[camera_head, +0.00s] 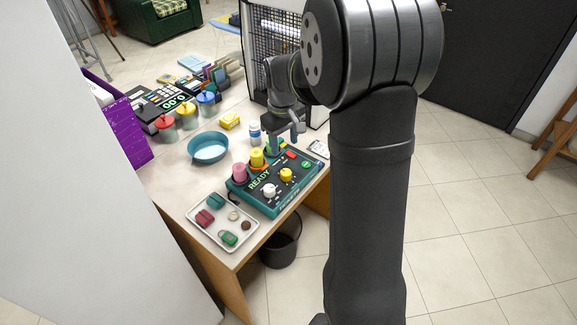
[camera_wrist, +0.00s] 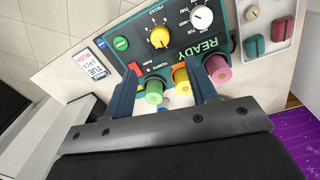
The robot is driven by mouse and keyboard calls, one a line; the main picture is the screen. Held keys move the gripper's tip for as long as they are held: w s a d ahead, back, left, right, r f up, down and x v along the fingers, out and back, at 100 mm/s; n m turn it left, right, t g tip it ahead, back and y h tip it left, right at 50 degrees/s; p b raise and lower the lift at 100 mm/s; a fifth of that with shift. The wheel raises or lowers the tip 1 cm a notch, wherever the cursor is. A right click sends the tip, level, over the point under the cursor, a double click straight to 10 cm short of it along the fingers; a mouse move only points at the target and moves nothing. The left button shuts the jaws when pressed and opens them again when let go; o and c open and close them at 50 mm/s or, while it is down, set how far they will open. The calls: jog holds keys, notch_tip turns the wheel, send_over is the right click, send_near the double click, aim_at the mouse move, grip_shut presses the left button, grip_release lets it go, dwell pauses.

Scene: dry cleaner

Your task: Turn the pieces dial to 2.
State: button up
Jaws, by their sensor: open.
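The teal control box (camera_head: 283,207) stands near the table's front edge, with a black face. Its yellow dial (camera_head: 286,174) sits right of the white dial (camera_head: 269,190). In the wrist view the yellow dial (camera_wrist: 159,37) has small marks and the upside-down word PIECES beside it; which number it points to is too small to tell. The white dial (camera_wrist: 201,17) is beside it. My gripper (camera_wrist: 164,70) is open and empty, its two fingers apart over the box's back edge by the rolls, short of the yellow dial. In the head view my gripper (camera_head: 284,138) is at the box's far side.
Pink (camera_wrist: 219,72), yellow (camera_wrist: 181,77) and green (camera_wrist: 154,92) rolls stand along the box's back edge. The box has a green READY display (camera_head: 259,179) and red (camera_head: 292,155) and green (camera_head: 306,163) buttons. A tray (camera_head: 222,243) lies left; a blue bowl (camera_head: 208,148) stands behind.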

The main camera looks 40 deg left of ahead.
aim_at(286, 171)
jog(key=f, duration=1.1)
jog(key=shift+w+f, duration=0.2)
jog(key=shift+f, duration=0.15)
jog(key=shift+c, duration=0.3)
jog(key=c, duration=0.9)
jog(key=shift+m, duration=0.4)
jog(key=m, duration=0.3)
jog(key=shift+m, duration=2.5)
